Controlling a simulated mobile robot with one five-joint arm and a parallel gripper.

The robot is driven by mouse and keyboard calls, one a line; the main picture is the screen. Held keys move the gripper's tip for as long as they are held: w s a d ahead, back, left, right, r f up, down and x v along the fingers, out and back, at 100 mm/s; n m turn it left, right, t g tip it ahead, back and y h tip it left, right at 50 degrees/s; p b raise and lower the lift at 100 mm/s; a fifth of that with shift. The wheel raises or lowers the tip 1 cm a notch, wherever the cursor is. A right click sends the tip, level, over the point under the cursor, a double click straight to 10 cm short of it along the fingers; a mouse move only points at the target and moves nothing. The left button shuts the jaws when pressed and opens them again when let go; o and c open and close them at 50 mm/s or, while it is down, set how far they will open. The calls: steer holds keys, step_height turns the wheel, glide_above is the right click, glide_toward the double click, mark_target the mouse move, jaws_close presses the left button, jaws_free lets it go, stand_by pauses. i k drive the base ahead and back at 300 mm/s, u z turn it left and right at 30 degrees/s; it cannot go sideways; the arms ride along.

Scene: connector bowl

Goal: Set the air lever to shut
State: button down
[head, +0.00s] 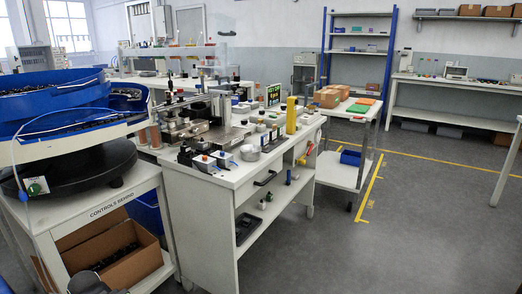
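A blue bowl feeder (55,100) stands at the left on a dark round base (75,180). At the base's left side is a small pale plate with a green round knob (37,186). A small blue piece (23,195) sits beside it, where a pale blue air tube (55,113) comes down. This blue piece may be the air lever, but it is too small to tell, and its position cannot be read. A dark shape (88,284) at the bottom edge may be the end of my arm. Its fingers cannot be made out.
The feeder's white stand (110,212) bears a "CONTROLS BEHIND" label. A cardboard box (125,265) with dark parts is on its lower shelf. A white workbench (200,215) with fixtures adjoins at the right. A white cart (345,178) stands beyond. Grey floor at the right is clear.

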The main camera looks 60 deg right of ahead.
mark_target(312, 146)
steer(key=u, duration=0.4)
steer(key=k, duration=1.4)
steer(key=z, duration=1.05)
steer(key=i, duration=0.7)
steer(key=u, duration=0.15)
